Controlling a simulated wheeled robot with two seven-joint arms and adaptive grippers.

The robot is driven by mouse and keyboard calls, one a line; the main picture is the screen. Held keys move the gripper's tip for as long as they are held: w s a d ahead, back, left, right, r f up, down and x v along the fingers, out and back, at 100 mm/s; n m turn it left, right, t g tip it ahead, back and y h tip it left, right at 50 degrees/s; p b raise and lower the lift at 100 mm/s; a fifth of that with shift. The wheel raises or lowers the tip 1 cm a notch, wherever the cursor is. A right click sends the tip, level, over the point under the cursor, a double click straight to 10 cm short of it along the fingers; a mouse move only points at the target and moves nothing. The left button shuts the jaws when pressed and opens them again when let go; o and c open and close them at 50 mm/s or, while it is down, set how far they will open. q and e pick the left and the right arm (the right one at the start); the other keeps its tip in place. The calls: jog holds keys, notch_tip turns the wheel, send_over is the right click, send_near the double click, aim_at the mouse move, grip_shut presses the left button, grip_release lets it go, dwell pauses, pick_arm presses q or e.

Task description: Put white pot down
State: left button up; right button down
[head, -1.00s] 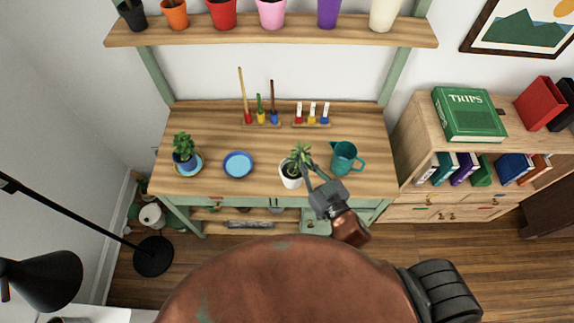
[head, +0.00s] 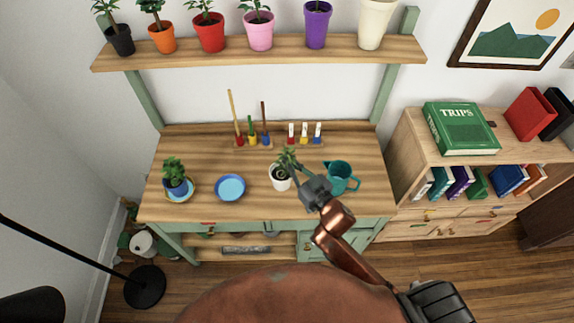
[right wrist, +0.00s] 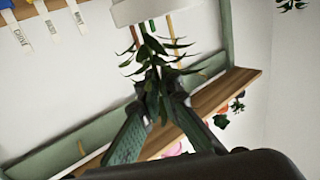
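The white pot (head: 280,179) with a green leafy plant (head: 286,157) is at the middle of the wooden table (head: 210,152) in the head view. I cannot tell whether its base touches the wood. My right gripper (head: 295,171) reaches in from the front right and is shut on the plant above the pot. My left gripper is not in view.
A teal jug (head: 339,175) stands close right of the gripper. A blue plate (head: 230,188) and a blue potted plant (head: 175,182) are left. A shelf of several pots (head: 260,48) hangs above.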

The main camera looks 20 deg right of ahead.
jog(key=shift+w+d+f, duration=0.2)
jog(key=shift+w+f, duration=0.4)
jog(key=shift+f, duration=0.05)
jog(key=shift+w+f+b, duration=0.2)
jog(key=shift+f+b, duration=0.5)
jog(key=shift+f, duration=1.05)
jog(key=shift+f, duration=0.2)
jog(key=c, duration=2.2)
grip_release()
jog(key=shift+o, duration=0.2)
jog(key=shift+r, duration=0.1)
jog(key=v, duration=1.2)
jog(key=shift+p, duration=0.3)
jog(key=shift+d, duration=0.1)
